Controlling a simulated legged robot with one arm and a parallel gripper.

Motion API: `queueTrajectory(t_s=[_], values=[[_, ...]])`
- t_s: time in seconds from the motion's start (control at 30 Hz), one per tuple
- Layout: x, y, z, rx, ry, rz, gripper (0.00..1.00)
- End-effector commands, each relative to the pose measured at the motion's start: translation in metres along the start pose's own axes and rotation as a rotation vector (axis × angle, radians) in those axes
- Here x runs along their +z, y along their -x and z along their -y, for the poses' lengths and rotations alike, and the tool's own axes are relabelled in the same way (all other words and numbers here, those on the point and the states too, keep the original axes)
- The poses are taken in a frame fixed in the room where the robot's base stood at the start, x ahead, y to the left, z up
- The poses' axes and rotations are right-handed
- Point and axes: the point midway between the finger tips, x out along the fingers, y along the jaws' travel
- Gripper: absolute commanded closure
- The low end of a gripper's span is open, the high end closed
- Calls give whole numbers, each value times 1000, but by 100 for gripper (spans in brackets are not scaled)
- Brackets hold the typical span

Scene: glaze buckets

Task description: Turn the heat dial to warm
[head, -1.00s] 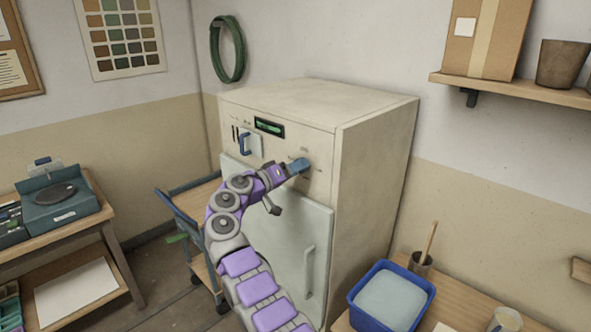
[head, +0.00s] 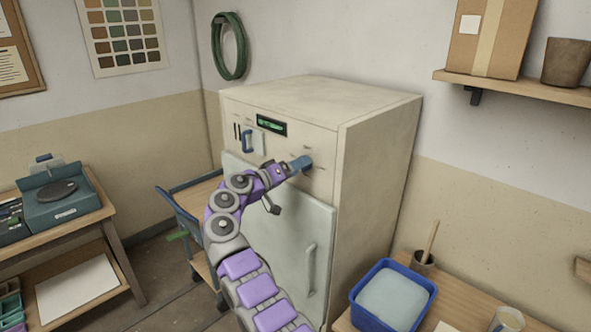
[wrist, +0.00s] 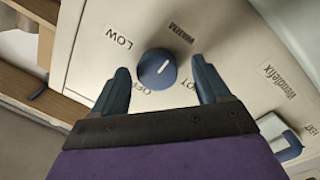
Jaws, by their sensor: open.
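The heat dial (wrist: 150,64) is a round dark-blue knob on a cream panel, with LOW, WARM, OFF and HOT printed around it. Its white line slants, with its upper end toward WARM. My gripper (wrist: 160,67) is open, its two dark fingertips on either side of the dial with visible gaps. Part of the HOT and OFF labels is covered by the fingers. In the head view my gripper (head: 302,163) reaches the front of the cream kiln-like cabinet (head: 375,170), and it hides the dial there.
A blue handle (head: 247,142) and a green display (head: 272,126) are on the panel left of my gripper. A pale door (head: 285,225) with a handle is below. A trolley (head: 185,195) stands at left, and a blue tub (head: 354,296) sits on the table at lower right.

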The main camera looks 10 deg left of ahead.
Motion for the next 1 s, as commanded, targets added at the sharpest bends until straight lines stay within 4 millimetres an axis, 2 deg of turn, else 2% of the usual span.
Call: queueTrajectory(t_s=[0.6, 0.8, 1.0], values=[[-1, 129, 4, -4, 4, 0, 24], [-1, 156, 6, -3, 6, -1, 24], [0, 166, 6, -3, 5, 1, 24]])
